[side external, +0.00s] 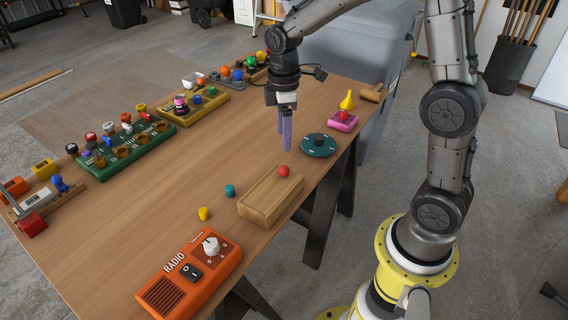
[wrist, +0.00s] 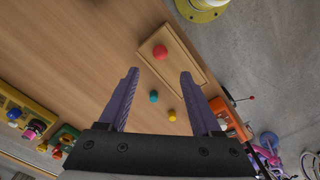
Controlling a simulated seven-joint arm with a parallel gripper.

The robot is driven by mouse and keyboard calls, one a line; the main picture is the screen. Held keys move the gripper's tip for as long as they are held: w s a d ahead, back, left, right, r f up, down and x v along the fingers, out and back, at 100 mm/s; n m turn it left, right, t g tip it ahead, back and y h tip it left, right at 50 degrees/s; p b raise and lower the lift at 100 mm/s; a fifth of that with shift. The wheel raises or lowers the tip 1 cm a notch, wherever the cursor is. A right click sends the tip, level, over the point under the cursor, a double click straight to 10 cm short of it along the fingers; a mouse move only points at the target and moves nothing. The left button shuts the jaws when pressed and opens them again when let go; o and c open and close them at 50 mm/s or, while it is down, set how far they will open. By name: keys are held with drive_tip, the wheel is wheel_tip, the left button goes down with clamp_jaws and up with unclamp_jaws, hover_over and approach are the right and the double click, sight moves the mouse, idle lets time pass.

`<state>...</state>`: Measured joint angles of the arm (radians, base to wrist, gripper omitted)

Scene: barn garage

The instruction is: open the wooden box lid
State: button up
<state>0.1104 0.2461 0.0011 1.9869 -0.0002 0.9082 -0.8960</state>
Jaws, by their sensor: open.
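The wooden box (side external: 266,199) lies near the right edge of the table, its long side running diagonally. A red ball-shaped knob (side external: 284,171) sits at the far end of its top. In the wrist view the box lid (wrist: 183,62) lies flat on the box, and the red knob (wrist: 160,52) appears ahead of the fingertips. My gripper (side external: 284,145) hangs above the table, beyond the box, with its purple fingers pointing down. In the wrist view the two fingers (wrist: 160,75) are spread wide with nothing between them.
A green round dial (side external: 318,145) and a pink block (side external: 342,121) stand near the gripper. A teal peg (side external: 230,190) and a yellow peg (side external: 203,213) stand left of the box. An orange radio (side external: 190,276) is in front. Several control panels line the left edge; the table's middle is clear.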

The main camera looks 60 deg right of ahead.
sight(284, 166)
wheel_tip(284, 166, down, 10)
drive_tip(key=shift+f, duration=0.15)
idle(0.3)
clamp_jaws()
idle(1.3)
